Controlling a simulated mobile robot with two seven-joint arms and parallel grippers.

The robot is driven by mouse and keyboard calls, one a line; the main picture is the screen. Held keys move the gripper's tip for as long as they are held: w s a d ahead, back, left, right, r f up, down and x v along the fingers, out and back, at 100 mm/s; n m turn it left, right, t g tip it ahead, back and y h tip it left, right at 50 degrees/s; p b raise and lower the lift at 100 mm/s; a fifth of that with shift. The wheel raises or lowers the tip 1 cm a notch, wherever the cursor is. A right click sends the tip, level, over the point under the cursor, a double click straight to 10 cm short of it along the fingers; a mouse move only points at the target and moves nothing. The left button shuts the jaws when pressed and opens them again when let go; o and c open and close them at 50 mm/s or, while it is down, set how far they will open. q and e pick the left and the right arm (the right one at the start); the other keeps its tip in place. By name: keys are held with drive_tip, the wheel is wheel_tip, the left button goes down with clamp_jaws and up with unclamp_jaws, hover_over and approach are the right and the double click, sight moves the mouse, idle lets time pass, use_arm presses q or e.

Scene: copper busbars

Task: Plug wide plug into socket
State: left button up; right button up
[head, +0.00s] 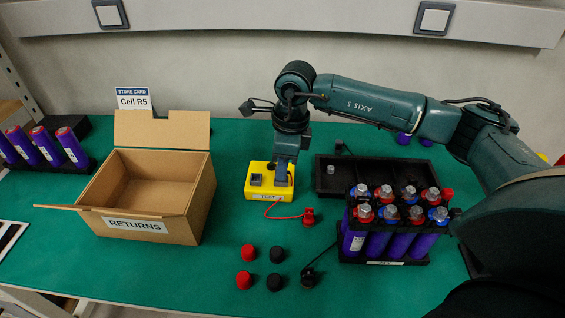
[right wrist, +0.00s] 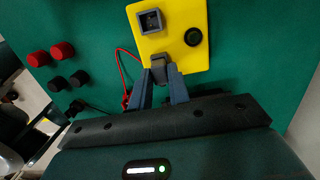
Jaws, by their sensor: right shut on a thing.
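The yellow test box (head: 271,192) stands on the green bench, left of the battery rack. A raised grey square socket (head: 256,180) sits on its top at the left; it also shows in the right wrist view (right wrist: 151,20), with its opening facing the camera. My right gripper (head: 282,172) points down over the right half of the box. It is shut on a small dark grey plug (right wrist: 160,63), seen between its fingertips in the right wrist view. The plug is beside the socket, not in it. The gap below the plug is hard to judge. My left gripper is not in view.
A round black fitting (right wrist: 193,37) is on the box. A red lead ends in a red clip (head: 308,217). Red and black caps (head: 245,281) lie in front. The open returns carton (head: 184,225) stands left, the filled battery rack (head: 385,262) and black tray (head: 327,185) right.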

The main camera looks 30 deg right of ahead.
drive_tip(key=shift+f+b, duration=0.3)
drive_tip(key=o, duration=0.9)
drive_tip(key=shift+r, duration=0.1)
drive_tip(key=shift+r+p, duration=2.05)
drive_tip(key=shift+r, duration=1)
